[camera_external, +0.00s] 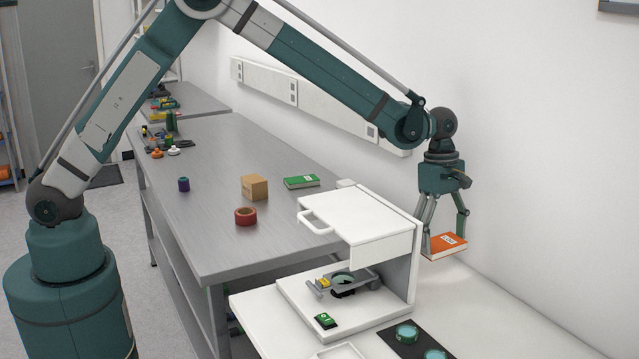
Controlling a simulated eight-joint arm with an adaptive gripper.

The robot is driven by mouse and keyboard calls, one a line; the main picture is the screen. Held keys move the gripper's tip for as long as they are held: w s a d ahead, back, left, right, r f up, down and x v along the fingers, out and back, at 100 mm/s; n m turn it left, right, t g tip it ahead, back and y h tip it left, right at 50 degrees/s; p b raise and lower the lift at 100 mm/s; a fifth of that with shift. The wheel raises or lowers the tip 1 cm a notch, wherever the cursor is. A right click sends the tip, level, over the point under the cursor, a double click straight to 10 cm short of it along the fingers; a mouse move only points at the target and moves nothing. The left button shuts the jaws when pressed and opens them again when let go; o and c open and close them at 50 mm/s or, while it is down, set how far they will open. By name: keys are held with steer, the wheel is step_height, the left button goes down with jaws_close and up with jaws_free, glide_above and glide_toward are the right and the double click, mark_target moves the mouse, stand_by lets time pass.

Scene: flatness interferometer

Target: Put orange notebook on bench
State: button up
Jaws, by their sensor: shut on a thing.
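The orange notebook (446,246) is held in my gripper (445,238) on the right of the view, behind and to the right of the white interferometer housing. My gripper points down and its fingers are shut on the notebook, which lies roughly flat between them. The notebook appears raised above the white table, though its exact height is hard to tell. The grey metal bench (210,215) stands to the left, with much of its top bare.
On the bench are a green notebook (301,182), cardboard box (254,187), red tape roll (245,216) and purple spool (183,184). The white interferometer (385,247) with its lid stands between gripper and bench. Teal discs (406,334) lie on a black mat in front.

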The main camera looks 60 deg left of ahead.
mark_target(430, 236)
steer(key=shift+f, duration=2.55)
steer(key=shift+f, duration=0.1)
steer(key=shift+f, duration=1.75)
steer(key=shift+f, duration=0.15)
steer(key=o, duration=0.9)
steer(key=shift+o, duration=0.2)
steer(key=shift+r, duration=0.2)
steer(key=r, duration=0.4)
steer(key=a+r, duration=0.1)
steer(key=r, duration=0.6)
steer(key=shift+a+r, duration=0.4)
